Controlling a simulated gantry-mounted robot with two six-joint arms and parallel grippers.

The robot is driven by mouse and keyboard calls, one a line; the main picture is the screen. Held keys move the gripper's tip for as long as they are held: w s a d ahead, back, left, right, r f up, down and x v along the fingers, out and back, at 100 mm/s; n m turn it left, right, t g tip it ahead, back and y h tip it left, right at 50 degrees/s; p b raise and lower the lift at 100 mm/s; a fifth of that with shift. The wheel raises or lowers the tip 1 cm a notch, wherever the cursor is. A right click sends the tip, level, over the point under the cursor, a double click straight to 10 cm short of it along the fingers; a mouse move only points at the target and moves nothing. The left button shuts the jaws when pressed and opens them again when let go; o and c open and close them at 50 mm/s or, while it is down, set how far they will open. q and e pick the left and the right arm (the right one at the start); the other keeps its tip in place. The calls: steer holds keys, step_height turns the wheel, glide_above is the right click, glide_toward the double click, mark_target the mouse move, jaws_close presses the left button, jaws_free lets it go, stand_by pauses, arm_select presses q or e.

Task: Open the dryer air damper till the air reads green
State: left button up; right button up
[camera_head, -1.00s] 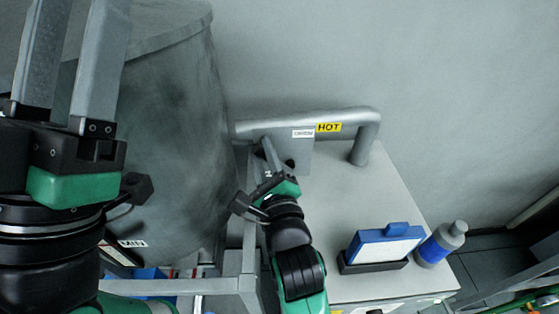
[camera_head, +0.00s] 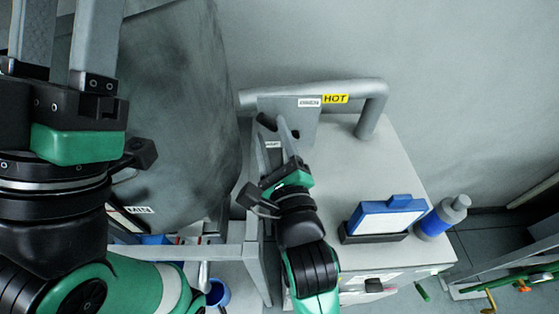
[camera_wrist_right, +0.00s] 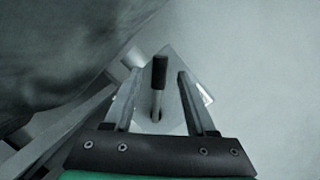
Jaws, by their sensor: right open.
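The damper is a grey plate (camera_head: 297,103) with a white label on the pipe over the dryer cabinet. Its lever with a black grip (camera_wrist_right: 159,72) stands up from a slot in the right wrist view. In the head view the black grip (camera_head: 266,122) shows at the plate's left side. My right gripper (camera_head: 271,128) is open, with one finger on each side of the lever and gaps between. My left gripper (camera_head: 64,30) is at the upper left, fingers apart, tips cut off by the picture edge. No air reading can be made out.
A grey pipe (camera_head: 373,107) with a yellow HOT label (camera_head: 335,99) runs above the cabinet top (camera_head: 360,165). A blue cup (camera_head: 218,293) is below.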

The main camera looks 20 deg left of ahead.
steer(key=v, duration=0.7)
steer(key=shift+s+b, duration=0.25)
steer(key=shift+b, duration=0.1)
steer(key=shift+d, duration=0.15)
steer(key=w+d+r+t+h+p, duration=0.2)
steer(key=d+r+t+h+p, duration=0.35)
steer(key=d+r, duration=1.35)
steer(key=s+d+r+n+t+h, duration=0.1)
steer(key=s+d+r+n+t, duration=0.1)
steer(key=s+r+n, duration=0.3)
steer(key=s+d+r+n+t+p, duration=0.1)
steer(key=s+d+r+n+t, duration=0.2)
steer(key=r+n, duration=0.7)
steer(key=s+d+n, duration=0.1)
steer(key=s+n, duration=0.1)
steer(key=n, duration=0.5)
steer(key=shift+r+n+h, duration=0.3)
steer(key=shift+r+h, duration=0.05)
steer(key=shift+r, duration=0.05)
